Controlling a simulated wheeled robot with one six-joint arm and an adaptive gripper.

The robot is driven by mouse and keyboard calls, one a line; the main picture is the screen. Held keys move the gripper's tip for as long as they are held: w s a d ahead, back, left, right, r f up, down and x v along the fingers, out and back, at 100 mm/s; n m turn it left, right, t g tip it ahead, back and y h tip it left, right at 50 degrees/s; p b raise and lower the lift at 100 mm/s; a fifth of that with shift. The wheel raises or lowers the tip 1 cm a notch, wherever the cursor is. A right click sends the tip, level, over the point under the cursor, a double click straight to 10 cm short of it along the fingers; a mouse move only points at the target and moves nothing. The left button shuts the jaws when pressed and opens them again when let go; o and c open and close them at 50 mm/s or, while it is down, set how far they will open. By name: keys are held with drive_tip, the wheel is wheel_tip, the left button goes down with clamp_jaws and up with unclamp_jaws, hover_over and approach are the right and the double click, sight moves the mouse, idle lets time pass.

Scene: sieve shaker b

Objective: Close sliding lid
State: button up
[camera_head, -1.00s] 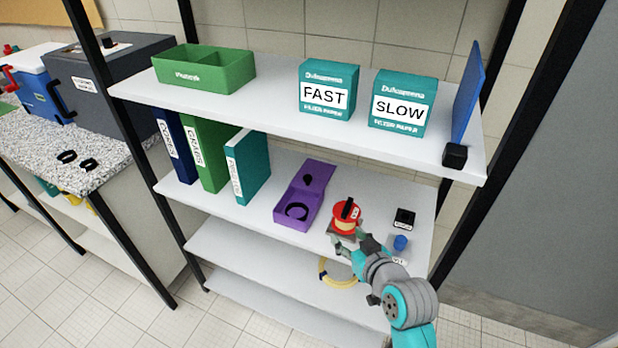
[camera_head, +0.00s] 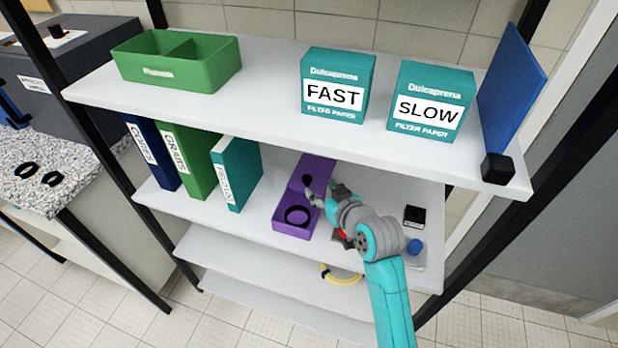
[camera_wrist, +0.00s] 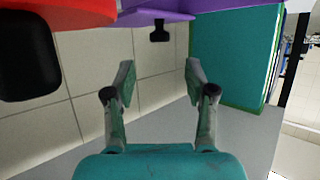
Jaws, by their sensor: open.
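The purple box (camera_head: 291,231) stands on the middle shelf in the head view, its front part uncovered with a dark ring inside. Its purple lid (camera_head: 320,166) is slid toward the back and bears a small dark knob (camera_head: 307,180). In the wrist view the purple lid (camera_wrist: 185,16) shows at the top edge, with the dark knob (camera_wrist: 160,32) ahead of my fingers. My gripper (camera_head: 320,191) is beside the box's right side near the lid. It is open and empty in the wrist view (camera_wrist: 157,75), apart from the knob. My arm hides part of the box's right side.
A red spool (camera_head: 343,234), mostly hidden by my arm, stands right of the box; red also fills the wrist view's upper left. A teal binder (camera_head: 237,172) stands left. The upper shelf (camera_head: 270,105) overhangs the lid. A black item (camera_head: 414,216) and a blue one (camera_head: 415,246) are right.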

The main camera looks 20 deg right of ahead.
sight(307, 178)
drive_tip(key=x, duration=0.7)
drive_tip(key=shift+w, duration=0.2)
clamp_jaws()
